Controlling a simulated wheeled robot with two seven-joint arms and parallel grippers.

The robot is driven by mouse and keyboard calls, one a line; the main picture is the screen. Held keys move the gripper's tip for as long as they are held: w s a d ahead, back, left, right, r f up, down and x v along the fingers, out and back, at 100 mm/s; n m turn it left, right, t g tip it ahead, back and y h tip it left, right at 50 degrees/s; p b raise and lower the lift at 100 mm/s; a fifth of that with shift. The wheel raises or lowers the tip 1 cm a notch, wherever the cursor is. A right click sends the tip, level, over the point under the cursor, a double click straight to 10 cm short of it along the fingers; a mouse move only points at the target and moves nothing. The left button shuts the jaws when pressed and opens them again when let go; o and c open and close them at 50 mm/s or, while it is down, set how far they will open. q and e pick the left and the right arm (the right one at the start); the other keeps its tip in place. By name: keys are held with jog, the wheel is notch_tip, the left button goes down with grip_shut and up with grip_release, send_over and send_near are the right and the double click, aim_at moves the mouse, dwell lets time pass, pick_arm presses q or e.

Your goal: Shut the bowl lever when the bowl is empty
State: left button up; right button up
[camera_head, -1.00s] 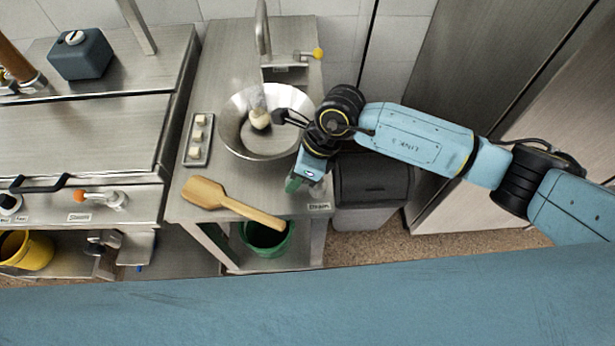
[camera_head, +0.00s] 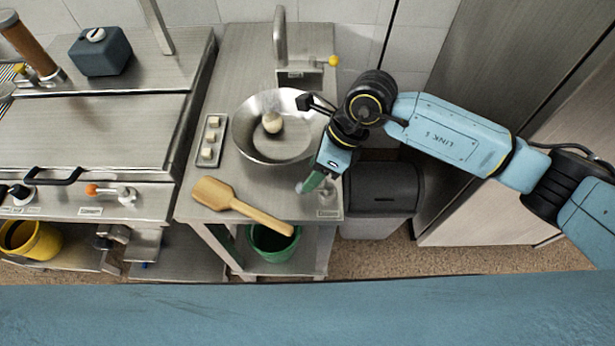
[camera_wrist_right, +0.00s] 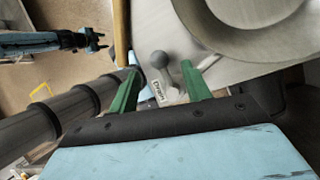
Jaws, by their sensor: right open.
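The steel bowl (camera_head: 255,147) sits on the steel counter below a tap. A pale round object (camera_head: 272,122) is inside it, with a faint translucent patch above; I cannot tell whether liquid is present. A small lever with a grey ball knob (camera_wrist_right: 157,59) stands by a "Drain" label (camera_wrist_right: 157,92) at the counter's front right. My right gripper (camera_head: 312,183) is at that corner. In the right wrist view its green fingers (camera_wrist_right: 158,72) are apart, one on either side of the knob, without clear contact. My left gripper (camera_wrist_right: 98,41) appears far off; its jaw opening is unclear.
A wooden paddle (camera_head: 215,194) lies left of the lever, its handle pointing towards the front edge. A small tray (camera_head: 220,128) with pale cubes is left of the bowl. The tap's yellow-knobbed lever (camera_head: 334,60) is behind. A green bucket (camera_head: 272,245) stands below; a grey bin (camera_head: 383,185) is right.

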jog(key=v, duration=0.8)
jog(key=shift+d+r, duration=0.15)
jog(key=shift+r, duration=0.25)
